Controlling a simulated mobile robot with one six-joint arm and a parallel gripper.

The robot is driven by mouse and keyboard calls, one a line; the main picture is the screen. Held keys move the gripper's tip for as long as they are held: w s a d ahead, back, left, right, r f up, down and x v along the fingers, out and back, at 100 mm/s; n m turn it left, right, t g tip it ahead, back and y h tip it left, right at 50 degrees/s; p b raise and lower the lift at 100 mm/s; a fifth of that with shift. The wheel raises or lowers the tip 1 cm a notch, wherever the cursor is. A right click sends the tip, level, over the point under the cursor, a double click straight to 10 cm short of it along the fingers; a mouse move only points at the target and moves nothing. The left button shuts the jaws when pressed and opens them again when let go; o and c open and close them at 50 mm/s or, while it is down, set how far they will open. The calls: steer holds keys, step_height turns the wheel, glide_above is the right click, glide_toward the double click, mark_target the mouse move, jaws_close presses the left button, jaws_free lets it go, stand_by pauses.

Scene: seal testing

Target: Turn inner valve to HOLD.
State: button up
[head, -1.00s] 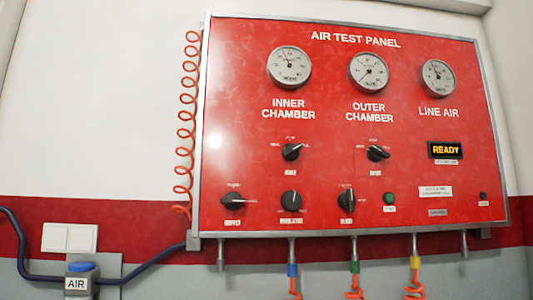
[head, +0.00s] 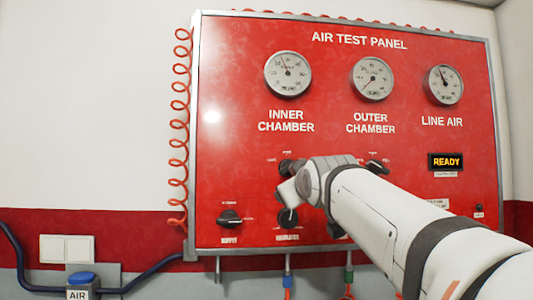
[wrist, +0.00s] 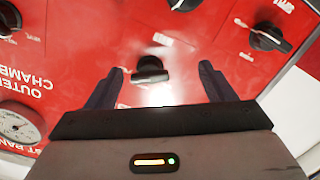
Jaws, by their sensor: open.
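The inner valve is a black knob (head: 287,166) on the red panel, below the INNER CHAMBER gauge (head: 288,74). My gripper partly covers it in the head view. In the wrist view, where the panel appears upside down, the knob (wrist: 150,68) sits between the fingertips of my open gripper (wrist: 162,70), closer to the left finger. There is a gap on both sides, and no contact shows. The small position labels around the knob are too blurred to read, so its exact setting cannot be told.
The outer valve knob (head: 378,167) is to the right, partly behind my arm. The supply knob (head: 230,218) and regulator knob (head: 287,217) are below. The display (head: 447,161) reads READY. An orange coiled hose (head: 179,130) hangs along the panel's left edge.

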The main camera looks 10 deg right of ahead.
steer(key=shift+t, duration=0.4)
steer(key=w+r+p, duration=0.1)
steer(key=w, duration=0.1)
steer(key=w+r+p, duration=0.1)
steer(key=w, duration=0.2)
steer(key=w+r+p, duration=0.1)
steer(key=w, duration=0.2)
steer(key=shift+r+p, duration=0.25)
steer(key=shift+p, duration=0.15)
